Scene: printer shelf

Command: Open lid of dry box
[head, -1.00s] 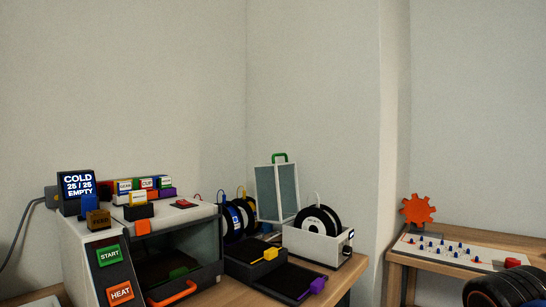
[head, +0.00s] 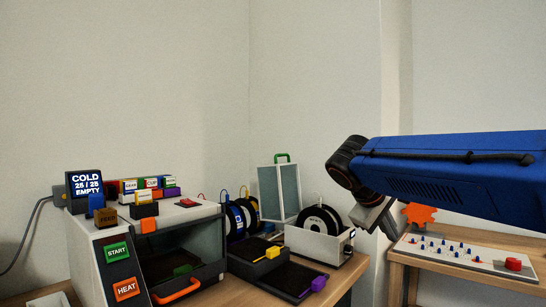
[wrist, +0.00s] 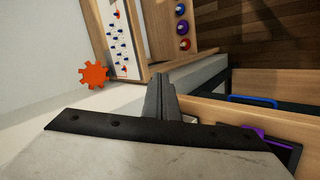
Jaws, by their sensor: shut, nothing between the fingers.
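The dry box is a white, open-topped box (head: 308,243) on the bench, with dark spools (head: 318,219) inside. Its lid (head: 278,192), pale framed panels with a green handle (head: 282,157) on top, stands raised at the back left of the box. Whether the lid's lower edge touches the box is hidden. My gripper (head: 373,222) is right of the box in the head view, apart from it and from the lid. In the wrist view my gripper's fingers (wrist: 162,88) are shut together and hold nothing. The dry box is not clearly recognisable in that view.
A white printer (head: 120,262) with an orange handle stands at left. Dark trays with yellow (head: 272,252) and purple (head: 319,283) tabs lie before the box. More spools (head: 240,218) stand left of it. An orange gear (head: 420,214) and a peg board (head: 465,253) are at right.

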